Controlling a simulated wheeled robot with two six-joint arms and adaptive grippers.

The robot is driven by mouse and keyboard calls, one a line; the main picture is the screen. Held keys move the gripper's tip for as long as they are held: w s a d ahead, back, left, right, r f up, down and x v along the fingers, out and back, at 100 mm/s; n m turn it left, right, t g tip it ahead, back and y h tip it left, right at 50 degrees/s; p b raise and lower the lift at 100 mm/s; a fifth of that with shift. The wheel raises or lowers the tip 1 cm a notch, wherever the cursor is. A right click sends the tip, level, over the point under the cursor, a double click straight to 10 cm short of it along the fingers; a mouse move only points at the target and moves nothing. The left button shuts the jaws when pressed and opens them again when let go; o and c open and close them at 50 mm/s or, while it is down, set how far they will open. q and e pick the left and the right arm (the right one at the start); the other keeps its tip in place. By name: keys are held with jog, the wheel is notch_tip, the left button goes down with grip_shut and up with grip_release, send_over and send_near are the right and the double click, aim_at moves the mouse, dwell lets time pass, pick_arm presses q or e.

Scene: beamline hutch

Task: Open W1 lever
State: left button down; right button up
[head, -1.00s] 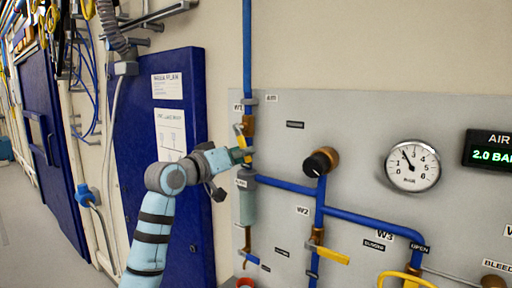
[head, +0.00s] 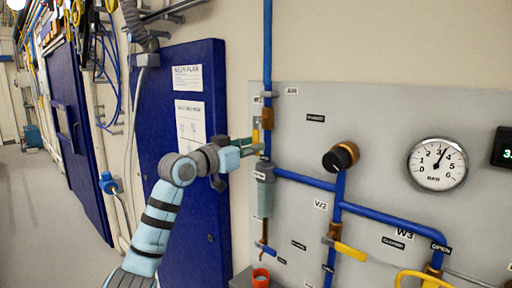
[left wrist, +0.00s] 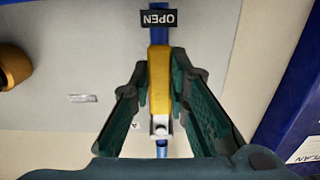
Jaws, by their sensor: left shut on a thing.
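The yellow W1 lever (left wrist: 160,82) lies between my left gripper's two dark green fingers (left wrist: 159,70) in the left wrist view. It lines up with the blue pipe (left wrist: 158,37), its end close to the OPEN label (left wrist: 159,18). In the head view my left gripper (head: 258,149) is at the pipe at the panel's left edge. It is shut on the lever, of which only a small yellow part (head: 256,135) shows above the fingers. My right gripper is out of view.
A round pressure gauge (head: 437,164) reads a little above 3. The yellow W2 lever (head: 350,251), a black knob (head: 338,159) and a yellow lever near W3 (head: 424,277) sit to the right. A blue door (head: 185,150) stands behind my left arm.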

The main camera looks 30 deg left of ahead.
pick_arm(q)
jog(key=shift+f, duration=0.15)
jog(key=c, duration=1.5)
grip_release()
jog(key=shift+s+a, duration=0.1)
jog(key=s, duration=0.4)
jog(key=s+a, duration=0.1)
jog(key=s, duration=0.2)
jog(key=shift+s, duration=0.1)
